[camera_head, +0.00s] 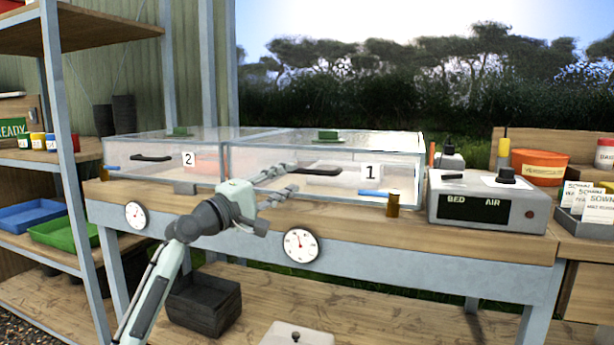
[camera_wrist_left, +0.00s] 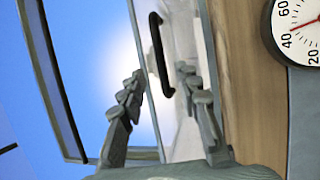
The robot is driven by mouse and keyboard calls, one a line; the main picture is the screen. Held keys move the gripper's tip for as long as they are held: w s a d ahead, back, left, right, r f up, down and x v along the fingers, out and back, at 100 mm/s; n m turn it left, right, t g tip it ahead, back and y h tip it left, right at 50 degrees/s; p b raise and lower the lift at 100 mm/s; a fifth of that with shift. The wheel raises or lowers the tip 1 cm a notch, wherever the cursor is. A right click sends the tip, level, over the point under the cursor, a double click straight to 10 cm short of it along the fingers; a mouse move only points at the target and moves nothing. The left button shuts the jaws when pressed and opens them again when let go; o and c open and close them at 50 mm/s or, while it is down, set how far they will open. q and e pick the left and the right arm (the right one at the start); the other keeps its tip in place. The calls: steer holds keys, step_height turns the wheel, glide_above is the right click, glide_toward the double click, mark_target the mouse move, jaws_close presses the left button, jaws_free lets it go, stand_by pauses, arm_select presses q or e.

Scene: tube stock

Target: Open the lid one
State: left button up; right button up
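The lid marked 1 (camera_head: 385,150) is the clear cover of the right-hand box on the bench, and it looks shut. Its black bar handle (camera_head: 318,172) is on the front, left of the number plate. My left gripper (camera_head: 291,178) is open and empty in front of that lid, with its fingertips near the handle's left end. In the left wrist view the handle (camera_wrist_left: 163,55) shows between the two spread fingers of the gripper (camera_wrist_left: 160,75). I cannot tell whether they touch it. My right gripper is not in view.
A second clear box marked 2 (camera_head: 205,160) adjoins on the left. A grey control box (camera_head: 488,200) and a small brown bottle (camera_head: 393,205) stand to the right. Round dials (camera_head: 300,244) sit on the bench's front edge. A shelf rack (camera_head: 62,110) stands at left.

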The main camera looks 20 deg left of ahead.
mark_target(304, 173)
arm_select(q)
steer(key=x, duration=0.6)
steer(key=shift+w+d, duration=0.1)
steer(key=shift+w, duration=0.15)
jaws_close()
